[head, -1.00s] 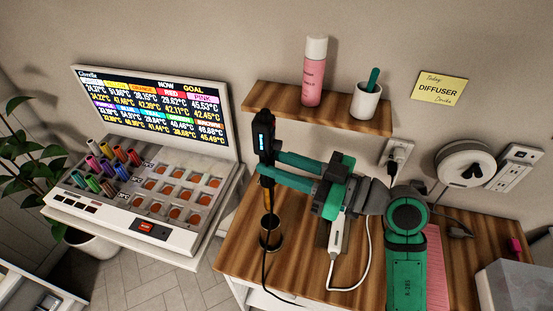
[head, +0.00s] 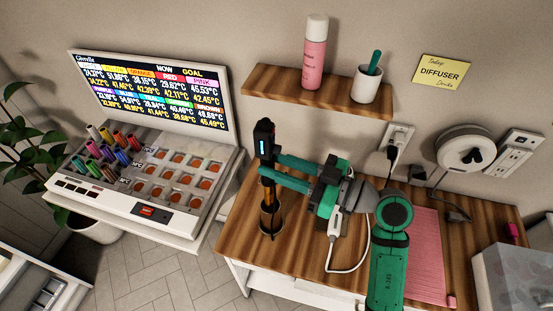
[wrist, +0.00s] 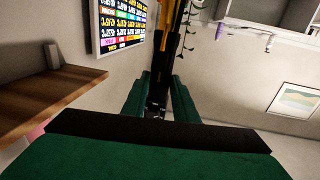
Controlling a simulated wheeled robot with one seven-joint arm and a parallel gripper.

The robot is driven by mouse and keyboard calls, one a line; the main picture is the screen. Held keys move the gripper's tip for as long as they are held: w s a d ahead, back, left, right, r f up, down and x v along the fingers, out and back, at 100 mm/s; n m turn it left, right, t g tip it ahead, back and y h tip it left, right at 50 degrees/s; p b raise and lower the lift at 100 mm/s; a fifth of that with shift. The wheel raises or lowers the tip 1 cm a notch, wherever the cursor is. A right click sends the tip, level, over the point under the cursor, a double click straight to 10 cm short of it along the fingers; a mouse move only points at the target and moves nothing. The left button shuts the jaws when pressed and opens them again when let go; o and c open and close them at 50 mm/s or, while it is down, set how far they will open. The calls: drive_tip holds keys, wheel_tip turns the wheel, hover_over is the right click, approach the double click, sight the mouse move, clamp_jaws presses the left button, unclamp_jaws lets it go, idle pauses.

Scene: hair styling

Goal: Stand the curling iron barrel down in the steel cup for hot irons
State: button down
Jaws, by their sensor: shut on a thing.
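The curling iron (head: 265,143) is upright, with a black handle and a lit blue display at the top and a gold-coloured barrel pointing down. My gripper (head: 266,166) comes from the right, and its green fingers are shut on the iron below the display. The barrel's lower part is inside the mouth of the steel cup (head: 271,222) on the wooden table; its tip is hidden, so I cannot tell whether it touches the bottom. In the wrist view the iron (wrist: 159,92) shows dark between my gripper's fingers (wrist: 160,90), with an orange-gold part beyond.
A white tool (head: 334,224) with a white cord lies right of the cup, under my arm. A wooden shelf (head: 290,92) holds a pink bottle (head: 314,55) and a white cup (head: 367,84). A pink mat (head: 425,255) lies to the right. A white console (head: 150,185) stands left.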

drive_tip(key=shift+f, duration=4.45)
drive_tip(key=c, duration=1.3)
unclamp_jaws()
drive_tip(key=shift+f, duration=0.1)
drive_tip(key=shift+c, duration=0.2)
approach(274, 188)
drive_tip(key=shift+v, duration=0.8)
drive_tip(key=shift+a, duration=0.1)
